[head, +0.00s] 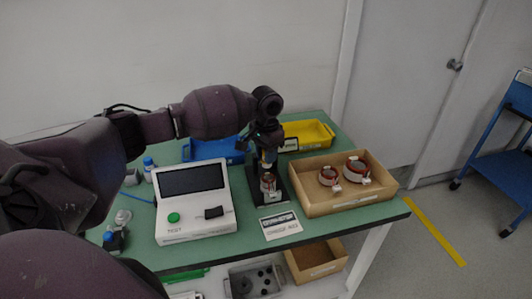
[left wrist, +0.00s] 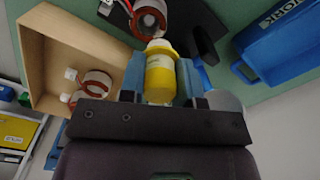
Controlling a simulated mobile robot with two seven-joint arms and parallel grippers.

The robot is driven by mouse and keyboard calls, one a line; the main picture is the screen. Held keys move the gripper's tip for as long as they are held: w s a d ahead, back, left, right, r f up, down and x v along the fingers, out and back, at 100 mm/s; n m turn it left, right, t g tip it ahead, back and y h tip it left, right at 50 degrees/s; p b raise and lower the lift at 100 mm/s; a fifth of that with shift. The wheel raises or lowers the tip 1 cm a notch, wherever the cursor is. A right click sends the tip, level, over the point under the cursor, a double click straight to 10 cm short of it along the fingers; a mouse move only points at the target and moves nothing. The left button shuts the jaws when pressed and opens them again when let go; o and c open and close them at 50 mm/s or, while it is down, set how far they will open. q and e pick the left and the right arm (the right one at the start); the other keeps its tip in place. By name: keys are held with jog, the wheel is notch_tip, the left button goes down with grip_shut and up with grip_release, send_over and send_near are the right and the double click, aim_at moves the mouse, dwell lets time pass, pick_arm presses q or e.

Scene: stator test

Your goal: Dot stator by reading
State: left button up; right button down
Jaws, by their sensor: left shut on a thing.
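My left gripper (left wrist: 160,80) is shut on a yellow bottle-shaped marker (left wrist: 160,72). In the head view this gripper (head: 267,150) is just above a copper-red stator (head: 268,184) on a black stand (head: 283,185). The stator also shows in the left wrist view (left wrist: 150,14), just beyond the marker's capped-looking end; I cannot tell if they touch. A white tester (head: 200,226) with a green button (head: 173,217) stands left of the stand. Its screen (head: 192,179) is dark, with no readable figure. My right gripper is not in view.
A wooden box (head: 318,208) at the right holds two more stators (head: 329,176). A yellow bin (head: 318,132) and a blue bin (head: 205,150) stand at the back. A printed card (head: 280,224) lies in front of the stand. Blue-capped bottles stand at the left.

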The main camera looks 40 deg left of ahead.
pick_arm(q)
jog(key=shift+f, duration=0.35)
dwell(0.7)
jog(key=shift+f, duration=0.35)
dwell(0.6)
jog(key=shift+r+p, duration=0.4)
jog(key=shift+r, duration=0.15)
jog(key=shift+r+p, duration=0.55)
jog(key=shift+r, duration=0.1)
jog(key=shift+r+p, duration=1.4)
jog(key=shift+p, duration=0.1)
jog(key=shift+r+p, duration=0.5)
jog(key=shift+p, duration=0.15)
jog(key=shift+d, duration=0.1)
